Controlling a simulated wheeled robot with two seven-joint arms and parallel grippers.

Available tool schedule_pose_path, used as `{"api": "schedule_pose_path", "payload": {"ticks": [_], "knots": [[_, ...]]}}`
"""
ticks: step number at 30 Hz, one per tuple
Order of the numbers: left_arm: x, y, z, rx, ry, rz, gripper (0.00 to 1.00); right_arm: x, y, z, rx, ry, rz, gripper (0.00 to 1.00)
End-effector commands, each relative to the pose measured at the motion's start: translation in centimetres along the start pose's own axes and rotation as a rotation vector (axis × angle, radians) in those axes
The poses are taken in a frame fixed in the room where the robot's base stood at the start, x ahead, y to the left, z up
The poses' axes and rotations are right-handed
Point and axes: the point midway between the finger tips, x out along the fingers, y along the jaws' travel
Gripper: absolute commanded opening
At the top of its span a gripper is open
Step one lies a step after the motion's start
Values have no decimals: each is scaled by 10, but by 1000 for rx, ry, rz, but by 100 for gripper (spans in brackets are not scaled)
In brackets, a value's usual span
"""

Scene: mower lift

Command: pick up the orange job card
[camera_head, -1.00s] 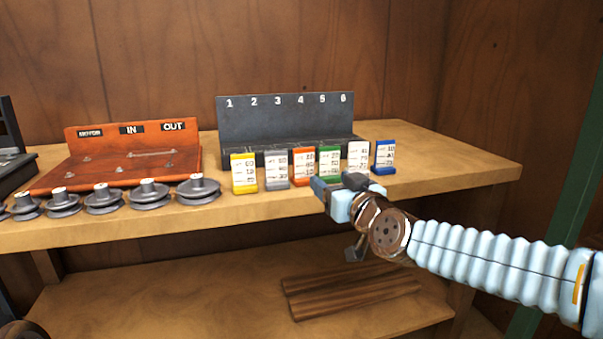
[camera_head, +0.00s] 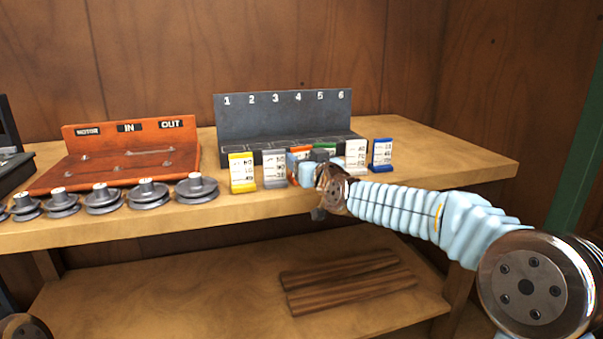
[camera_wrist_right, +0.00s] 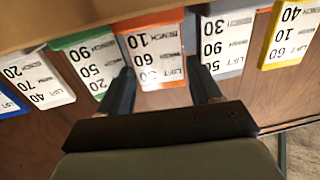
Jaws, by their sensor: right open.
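The orange job card (camera_head: 301,149) stands in the row of cards on the shelf, in front of the dark numbered rack. My left gripper is not in view.
The grey card (camera_head: 274,168) and green card (camera_head: 323,151) stand close on either side, with yellow (camera_head: 243,172), white (camera_head: 357,152) and blue (camera_head: 381,154) cards farther along. The numbered rack (camera_head: 283,117) is behind. Several grey pulleys (camera_head: 148,193) line the shelf's left front.

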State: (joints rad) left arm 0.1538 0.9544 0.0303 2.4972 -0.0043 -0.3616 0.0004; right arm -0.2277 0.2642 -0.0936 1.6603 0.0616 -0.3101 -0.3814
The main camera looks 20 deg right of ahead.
Motion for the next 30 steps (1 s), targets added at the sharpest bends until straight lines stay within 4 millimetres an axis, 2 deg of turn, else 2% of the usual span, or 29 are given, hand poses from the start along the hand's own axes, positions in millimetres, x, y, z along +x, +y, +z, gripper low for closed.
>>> {"api": "schedule_pose_path", "payload": {"ticks": [5,12,23,29,30], "knots": [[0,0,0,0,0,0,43,0,0,0,0,0,0,62],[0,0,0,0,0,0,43,0,0,0,0,0,0,26],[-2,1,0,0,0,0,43,0,0,-7,1,1,1,26],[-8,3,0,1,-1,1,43,0,0,-35,1,4,0,26],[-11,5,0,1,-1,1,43,-5,-3,-42,1,4,-2,26]]}}
